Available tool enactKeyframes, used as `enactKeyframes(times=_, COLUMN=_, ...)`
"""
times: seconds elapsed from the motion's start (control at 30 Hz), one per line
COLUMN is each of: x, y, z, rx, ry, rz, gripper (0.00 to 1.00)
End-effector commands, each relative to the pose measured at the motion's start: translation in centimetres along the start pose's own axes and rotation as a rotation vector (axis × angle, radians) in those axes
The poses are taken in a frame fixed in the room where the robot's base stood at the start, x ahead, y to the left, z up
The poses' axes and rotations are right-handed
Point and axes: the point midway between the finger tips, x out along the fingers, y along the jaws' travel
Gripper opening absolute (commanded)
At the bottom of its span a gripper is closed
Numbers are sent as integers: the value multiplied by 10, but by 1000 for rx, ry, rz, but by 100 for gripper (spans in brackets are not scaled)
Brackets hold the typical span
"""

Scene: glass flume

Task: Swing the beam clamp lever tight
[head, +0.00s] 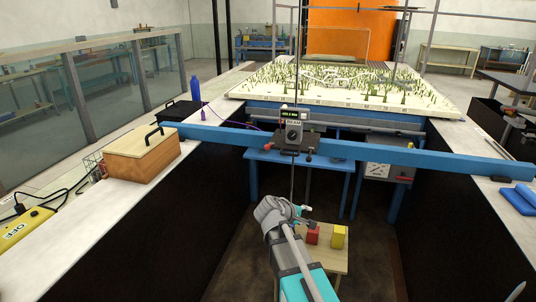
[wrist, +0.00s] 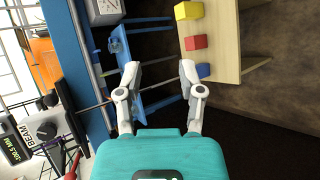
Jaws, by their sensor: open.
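The blue beam (head: 400,155) spans the channel from wall to wall. A dark carriage (head: 288,142) sits on it, with a dial marked BEAM and a lit green display (head: 293,113). A red-ended part, possibly the clamp lever (head: 267,147), sticks out at the carriage's left; how tight it is cannot be told. In the wrist view the carriage dial (wrist: 47,131) is at the lower left, with a red part (wrist: 75,160) beside it. My gripper (head: 303,210) is below and in front of the beam, apart from the carriage. Its fingers (wrist: 160,69) are spread with nothing between them.
A wooden stand (head: 328,257) below holds a red block (head: 313,235) and a yellow block (head: 338,237). A thin rod (head: 292,180) hangs down from the carriage. A wooden box (head: 143,155) and a blue bottle (head: 195,89) stand on the left wall top.

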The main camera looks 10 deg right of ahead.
Motion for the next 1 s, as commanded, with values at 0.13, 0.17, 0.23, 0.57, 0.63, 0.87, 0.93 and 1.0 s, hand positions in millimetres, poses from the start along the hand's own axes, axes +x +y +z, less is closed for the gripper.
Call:
enactKeyframes(times=0.13, x=3, y=20, z=-30, rx=-165, ry=-10, rz=189, gripper=50)
enactKeyframes(times=0.17, x=2, y=25, z=-36, rx=-199, ry=-13, rz=227, gripper=50)
enactKeyframes(times=0.23, x=-1, y=36, z=-48, rx=-280, ry=-25, rz=316, gripper=50)
enactKeyframes(times=0.57, x=-35, y=73, z=-120, rx=-672, ry=-130, rz=726, gripper=50)
enactKeyframes(times=0.63, x=-45, y=77, z=-137, rx=-756, ry=-164, rz=809, gripper=50)
enactKeyframes(times=0.87, x=-78, y=83, z=-182, rx=-976, ry=-273, rz=1027, gripper=50)
enactKeyframes(times=0.93, x=-84, y=84, z=-189, rx=-1016, ry=-297, rz=1065, gripper=50)
enactKeyframes(times=1.0, x=-89, y=84, z=-194, rx=-1042, ry=-313, rz=1090, gripper=50)
